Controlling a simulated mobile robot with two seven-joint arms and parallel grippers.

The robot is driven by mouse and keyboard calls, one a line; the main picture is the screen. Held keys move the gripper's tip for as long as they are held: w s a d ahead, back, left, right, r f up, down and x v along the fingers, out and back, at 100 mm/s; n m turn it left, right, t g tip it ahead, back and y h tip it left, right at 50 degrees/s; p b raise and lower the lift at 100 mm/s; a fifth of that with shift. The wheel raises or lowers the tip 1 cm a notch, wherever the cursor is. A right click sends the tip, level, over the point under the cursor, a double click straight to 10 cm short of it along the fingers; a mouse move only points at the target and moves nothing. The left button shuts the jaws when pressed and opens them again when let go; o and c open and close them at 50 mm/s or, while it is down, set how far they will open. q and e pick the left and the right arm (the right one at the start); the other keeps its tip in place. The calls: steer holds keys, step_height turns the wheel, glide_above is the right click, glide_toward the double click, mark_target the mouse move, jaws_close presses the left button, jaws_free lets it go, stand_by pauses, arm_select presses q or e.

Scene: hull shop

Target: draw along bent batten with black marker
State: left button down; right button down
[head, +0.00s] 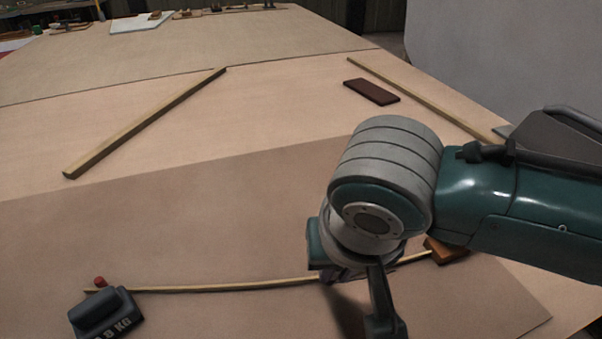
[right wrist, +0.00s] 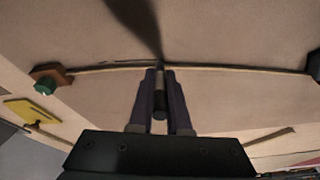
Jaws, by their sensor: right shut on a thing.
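The thin wooden batten (head: 220,287) lies in a shallow bend across the brown sheet (head: 200,225). It also crosses the right wrist view (right wrist: 225,67). My right gripper (head: 348,284) points down at the batten, right of its middle in the head view. In the right wrist view its fingers (right wrist: 160,108) are shut on a dark marker (right wrist: 160,104), whose tip end is at or just beside the batten. A thin dark line shows along the batten's far side, left of the marker; I cannot tell whether it is ink or shadow. My left gripper is out of view.
A dark weight (head: 105,313) and a red peg (head: 100,281) stand at the batten's left end. A wooden block (head: 449,250) is at its right end. Two straight strips (head: 145,122) (head: 420,96) and a dark brown block (head: 371,91) lie farther back.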

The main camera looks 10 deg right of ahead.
steer(key=shift+a, duration=0.6)
steer(key=shift+w+a, duration=0.1)
steer(key=shift+a, duration=0.55)
steer(key=shift+a, duration=0.1)
steer(key=shift+a, duration=0.65)
steer(key=shift+w+a, duration=0.15)
steer(key=shift+a, duration=0.35)
steer(key=shift+a, duration=0.1)
